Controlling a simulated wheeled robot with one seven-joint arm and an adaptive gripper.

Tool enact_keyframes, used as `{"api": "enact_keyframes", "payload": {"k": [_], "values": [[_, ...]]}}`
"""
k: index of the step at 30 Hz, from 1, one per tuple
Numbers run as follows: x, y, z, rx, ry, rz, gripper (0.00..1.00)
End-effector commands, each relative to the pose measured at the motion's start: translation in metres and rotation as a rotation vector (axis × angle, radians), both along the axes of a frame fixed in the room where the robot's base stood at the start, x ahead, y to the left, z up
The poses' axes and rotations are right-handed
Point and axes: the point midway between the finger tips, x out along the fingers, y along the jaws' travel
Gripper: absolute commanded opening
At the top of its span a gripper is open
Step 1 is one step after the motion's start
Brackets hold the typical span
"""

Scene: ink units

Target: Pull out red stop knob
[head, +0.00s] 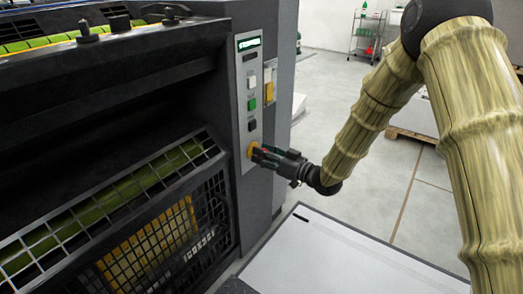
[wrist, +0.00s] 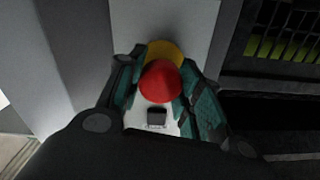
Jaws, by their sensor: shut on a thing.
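The red stop knob (wrist: 160,82) sits on a yellow base (wrist: 164,51) in the wrist view, between the two fingers of my gripper (wrist: 158,88). The fingers have teal pads that lie against the knob's sides. In the head view my gripper (head: 262,153) reaches from the right to the bottom of the grey control panel (head: 241,110). There the yellow base (head: 251,149) shows in part, and the fingers hide most of the knob. My gripper is shut on the knob.
Above the knob, the panel carries a green button (head: 251,104), other buttons and a green display (head: 248,44). The dark machine (head: 120,110) with mesh guards fills the left. A white-topped surface (head: 330,262) lies below my arm. Open floor and a shelf cart (head: 366,35) are behind.

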Motion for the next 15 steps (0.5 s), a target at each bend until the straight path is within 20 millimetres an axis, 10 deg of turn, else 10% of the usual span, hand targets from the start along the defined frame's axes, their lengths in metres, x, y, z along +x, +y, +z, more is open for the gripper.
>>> {"api": "enact_keyframes", "payload": {"k": [8, 9, 15], "values": [[-0.0019, -0.0043, -0.0024, -0.002, 0.003, -0.003, 0.00], [-0.0018, -0.0043, -0.0025, -0.002, 0.003, -0.003, 0.42], [-0.0015, -0.0009, -0.0019, -0.002, 0.003, 0.001, 0.58]]}}
